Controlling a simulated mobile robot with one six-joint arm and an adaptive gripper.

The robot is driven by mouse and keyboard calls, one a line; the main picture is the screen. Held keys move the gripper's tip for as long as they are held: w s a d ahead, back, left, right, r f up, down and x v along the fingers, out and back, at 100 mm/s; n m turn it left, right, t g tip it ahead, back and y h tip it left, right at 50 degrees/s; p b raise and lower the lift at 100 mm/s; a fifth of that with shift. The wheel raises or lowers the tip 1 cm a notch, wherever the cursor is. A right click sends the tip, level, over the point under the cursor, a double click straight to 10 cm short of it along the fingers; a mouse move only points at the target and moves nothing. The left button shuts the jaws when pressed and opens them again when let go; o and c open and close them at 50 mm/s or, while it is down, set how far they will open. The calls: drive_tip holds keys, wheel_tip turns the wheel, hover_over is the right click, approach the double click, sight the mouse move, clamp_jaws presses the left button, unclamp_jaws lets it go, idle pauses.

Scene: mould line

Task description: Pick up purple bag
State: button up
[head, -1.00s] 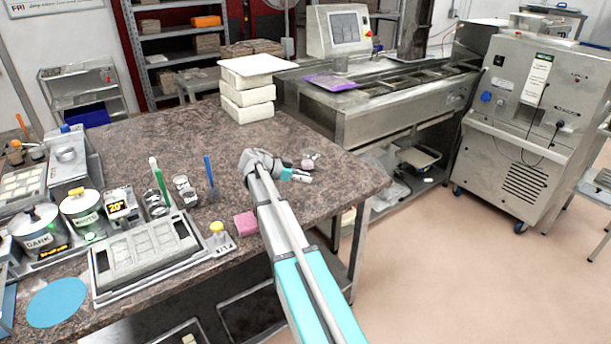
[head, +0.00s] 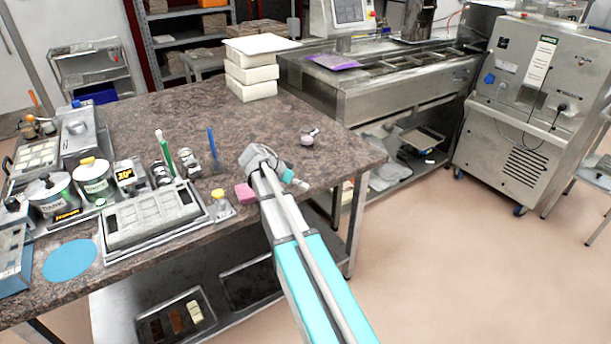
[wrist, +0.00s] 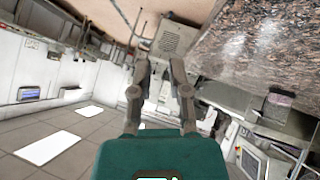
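The purple bag (head: 334,62) lies flat on the near left part of the steel machine's top, beyond the granite table, in the head view. My gripper (wrist: 160,62) shows in the wrist view with its two fingers apart and nothing between them. In the head view my arm reaches over the table's near edge, and its folded end hides most of the gripper. The gripper is well short of the bag, with the table's right part between them. I cannot clearly make out the bag in the wrist view.
The granite table (head: 330,165) holds a stack of white blocks (head: 252,78), a small pink-and-black item (head: 308,138), a pink block (head: 244,193) and a grey mould tray (head: 150,215). A steel cabinet (head: 535,110) stands at the right. Floor (head: 450,260) is clear in front.

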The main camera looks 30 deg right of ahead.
drive_tip(key=s+a+f+n+t+y, duration=0.1)
drive_tip(key=s+a+f+n+y, duration=0.2)
drive_tip(key=s+a+n, duration=0.4)
drive_tip(key=s+a+f+n+t+y, duration=0.1)
drive_tip(key=s+a+f+n+y, duration=0.2)
drive_tip(key=a, duration=1.2)
drive_tip(key=s+n+y, duration=0.3)
drive_tip(key=s+n, duration=0.2)
drive_tip(key=s, duration=0.1)
drive_tip(key=shift+s+a+t, duration=0.15)
drive_tip(key=shift+a+t, duration=0.15)
drive_tip(key=shift+t, duration=0.1)
drive_tip(key=shift+s, duration=0.15)
